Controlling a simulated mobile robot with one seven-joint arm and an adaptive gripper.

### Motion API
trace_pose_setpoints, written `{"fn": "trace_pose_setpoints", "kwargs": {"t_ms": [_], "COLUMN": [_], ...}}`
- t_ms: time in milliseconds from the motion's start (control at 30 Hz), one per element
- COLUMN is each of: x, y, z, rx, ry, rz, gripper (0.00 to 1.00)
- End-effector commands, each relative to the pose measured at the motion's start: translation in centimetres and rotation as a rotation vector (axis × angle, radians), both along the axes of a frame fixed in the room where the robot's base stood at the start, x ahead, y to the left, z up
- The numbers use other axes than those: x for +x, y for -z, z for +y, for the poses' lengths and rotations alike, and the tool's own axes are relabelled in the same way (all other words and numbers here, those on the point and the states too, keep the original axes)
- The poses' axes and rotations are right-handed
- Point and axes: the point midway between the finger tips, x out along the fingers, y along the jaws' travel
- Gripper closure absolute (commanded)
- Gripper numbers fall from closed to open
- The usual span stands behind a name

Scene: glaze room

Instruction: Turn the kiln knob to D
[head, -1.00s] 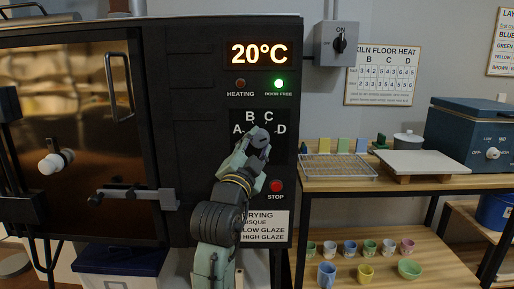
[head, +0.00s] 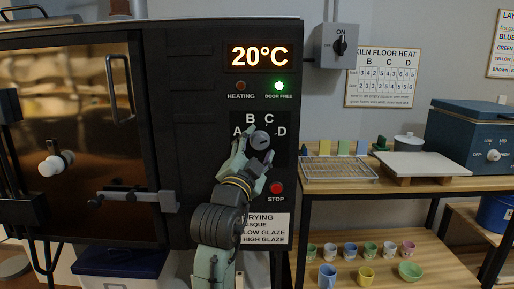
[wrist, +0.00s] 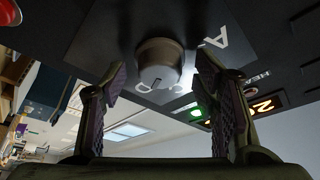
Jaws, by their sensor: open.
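The kiln knob (head: 261,140) is a dark round dial on the kiln's black panel, with letters A, B, C and D in an arc around it. D (head: 282,131) is at the right end. In the wrist view the knob (wrist: 160,62) sits between the two spread fingers of my gripper (wrist: 162,78), with visible gaps on both sides. My gripper (head: 252,160) also shows in the head view, open, at the knob's lower left. The letter A (wrist: 215,42) shows beside the knob in the wrist view. I cannot tell for sure which letter the knob points to.
A red STOP button (head: 277,188) sits just below right of the knob. The display (head: 259,55) reads 20°C, and the green DOOR FREE lamp (head: 279,86) is lit. A grey switch box (head: 338,46) and a bench with a wire rack (head: 338,170) stand to the right.

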Motion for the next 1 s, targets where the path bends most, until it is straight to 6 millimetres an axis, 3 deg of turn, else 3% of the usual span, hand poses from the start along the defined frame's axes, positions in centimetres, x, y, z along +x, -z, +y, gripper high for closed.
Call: {"fn": "trace_pose_setpoints", "kwargs": {"t_ms": [167,600,800,1000], "x": [-1.4,-9.4,-10.9,-11.1], "y": [0.5,2.7,3.2,3.2], "z": [0.5,2.9,3.3,3.3], "rx": [-0.001,-0.001,0.0,0.0], "ry": [-0.002,-0.003,-0.001,0.0], "rz": [0.001,0.0,0.0,0.0], "gripper": [0.45,0.45,0.45,0.45]}}
